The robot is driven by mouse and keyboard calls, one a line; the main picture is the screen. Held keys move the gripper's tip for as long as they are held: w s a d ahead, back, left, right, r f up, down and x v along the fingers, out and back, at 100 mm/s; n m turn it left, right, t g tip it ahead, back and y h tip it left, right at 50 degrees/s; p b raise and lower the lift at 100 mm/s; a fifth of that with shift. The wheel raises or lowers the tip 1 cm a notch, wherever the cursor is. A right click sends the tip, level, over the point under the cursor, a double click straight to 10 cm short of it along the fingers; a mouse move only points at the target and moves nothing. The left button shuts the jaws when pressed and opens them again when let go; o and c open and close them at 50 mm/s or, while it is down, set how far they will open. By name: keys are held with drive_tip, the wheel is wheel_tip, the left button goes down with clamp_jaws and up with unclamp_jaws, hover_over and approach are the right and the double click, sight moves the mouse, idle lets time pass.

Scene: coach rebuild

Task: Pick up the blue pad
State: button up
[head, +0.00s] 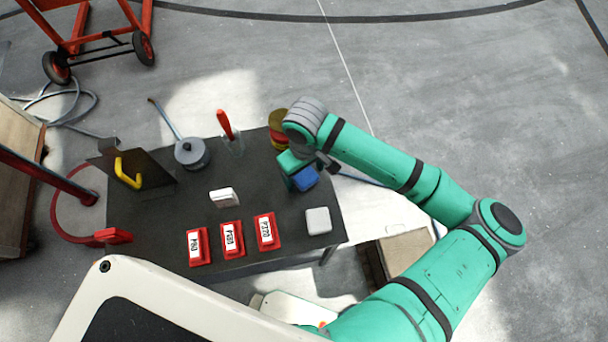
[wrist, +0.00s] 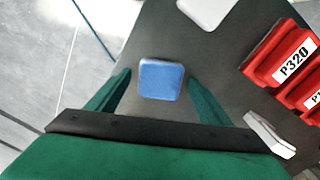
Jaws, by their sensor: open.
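The blue pad (head: 305,178) is a small rounded block near the right edge of the dark table (head: 140,215). In the wrist view the blue pad (wrist: 160,80) lies ahead of and between my two green fingers. My gripper (wrist: 160,88) is open, with one finger on each side of the pad and gaps on both sides. I cannot tell how high the fingertips are above the table. In the head view my gripper (head: 297,172) is over the pad and hides part of the area behind it.
A white pad (head: 318,220) lies in front of the blue one. Red labelled blocks (head: 233,239), a white block (head: 224,197), a grey pot (head: 191,153), a clear holder with a red-handled tool (head: 229,135) and a yellow-red stack (head: 278,125) share the table.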

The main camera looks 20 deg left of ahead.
drive_tip(key=c, duration=1.2)
drive_tip(key=shift+d+r, duration=0.1)
